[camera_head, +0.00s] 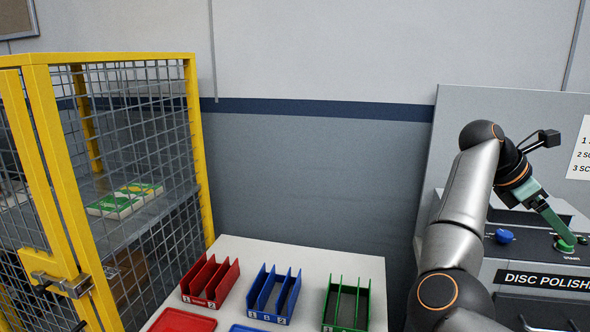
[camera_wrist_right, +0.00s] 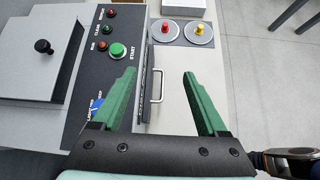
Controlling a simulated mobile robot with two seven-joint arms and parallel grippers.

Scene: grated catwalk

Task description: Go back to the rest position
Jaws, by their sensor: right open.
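My right arm comes in from the lower right in the head view and bends over the disc polishing machine (camera_head: 545,280). My right gripper (camera_head: 550,215) points down at the machine's dark panel, close to the green START button (camera_head: 564,244). Whether it touches the button cannot be told from the head view. In the right wrist view the green fingers of the gripper (camera_wrist_right: 159,74) stand wide apart with nothing between them. The START button (camera_wrist_right: 118,50) shows beyond the left finger there. My left gripper is not in view.
A white table (camera_head: 315,258) holds red (camera_head: 211,281), blue (camera_head: 274,293) and green (camera_head: 346,303) divided bins. A yellow mesh cage (camera_head: 195,150) stands at left. The wrist view shows a metal handle (camera_wrist_right: 156,86) and red (camera_wrist_right: 165,27) and yellow (camera_wrist_right: 199,29) knobs on discs.

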